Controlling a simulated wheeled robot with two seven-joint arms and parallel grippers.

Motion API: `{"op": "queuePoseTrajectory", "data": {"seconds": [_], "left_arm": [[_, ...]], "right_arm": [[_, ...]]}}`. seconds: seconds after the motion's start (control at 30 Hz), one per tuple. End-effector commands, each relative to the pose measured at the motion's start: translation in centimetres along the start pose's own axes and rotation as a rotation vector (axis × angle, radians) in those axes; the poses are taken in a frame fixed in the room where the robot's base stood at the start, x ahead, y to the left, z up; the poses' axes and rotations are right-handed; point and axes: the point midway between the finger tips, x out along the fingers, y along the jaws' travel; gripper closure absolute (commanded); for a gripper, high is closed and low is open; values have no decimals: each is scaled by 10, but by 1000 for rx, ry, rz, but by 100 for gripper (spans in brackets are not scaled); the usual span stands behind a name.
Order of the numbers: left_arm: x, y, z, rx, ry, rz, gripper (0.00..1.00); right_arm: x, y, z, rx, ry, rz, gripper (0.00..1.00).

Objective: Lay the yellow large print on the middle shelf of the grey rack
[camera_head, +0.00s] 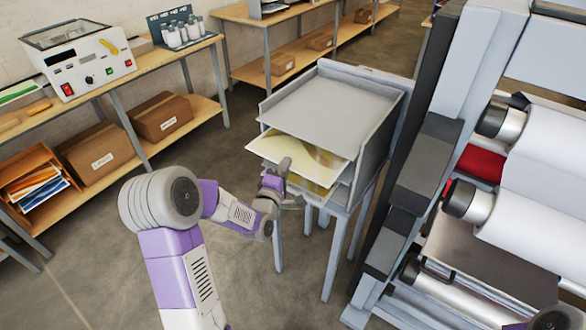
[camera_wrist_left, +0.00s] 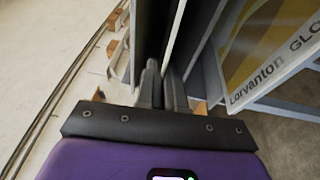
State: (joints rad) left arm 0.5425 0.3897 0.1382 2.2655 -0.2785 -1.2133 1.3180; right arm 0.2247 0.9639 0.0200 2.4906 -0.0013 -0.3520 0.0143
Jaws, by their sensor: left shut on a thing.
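The grey rack (camera_head: 345,105) stands in the centre of the head view, its open front facing my left arm. A pale yellow large print (camera_head: 295,152) sticks out of the slot under the top shelf, its front part overhanging. My left gripper (camera_head: 284,168) is shut on its front edge; the fingers also show in the left wrist view (camera_wrist_left: 163,85). The print's inner part is hidden under the top shelf. Another yellow sheet (camera_head: 315,187) shows lower in the rack; a yellow lettered sheet (camera_wrist_left: 265,50) lies at the right of the wrist view. My right gripper is not in view.
The large laminator (camera_head: 425,170) with white rolls stands close to the rack's right side. Workbenches (camera_head: 150,75) with cardboard boxes (camera_head: 162,117) line the wall at left and back. The floor (camera_head: 235,160) left of the rack is clear.

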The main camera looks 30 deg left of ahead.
Motion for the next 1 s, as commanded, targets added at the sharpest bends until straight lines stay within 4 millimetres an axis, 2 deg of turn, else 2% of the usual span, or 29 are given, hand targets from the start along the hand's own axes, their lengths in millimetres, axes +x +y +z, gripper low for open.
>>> {"op": "queuePoseTrajectory", "data": {"seconds": [0.03,0.1,0.23,0.37,0.6,1.0], "left_arm": [[12,1,5,-1,-2,5,100],[24,0,8,-1,-2,4,100],[37,-1,11,-1,0,4,100],[39,-8,11,-1,0,1,100],[36,-38,10,0,0,2,100],[36,-41,10,0,0,4,100]], "right_arm": [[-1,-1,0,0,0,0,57],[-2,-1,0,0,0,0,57],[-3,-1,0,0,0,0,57],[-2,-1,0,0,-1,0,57],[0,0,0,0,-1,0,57],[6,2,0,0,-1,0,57]]}}
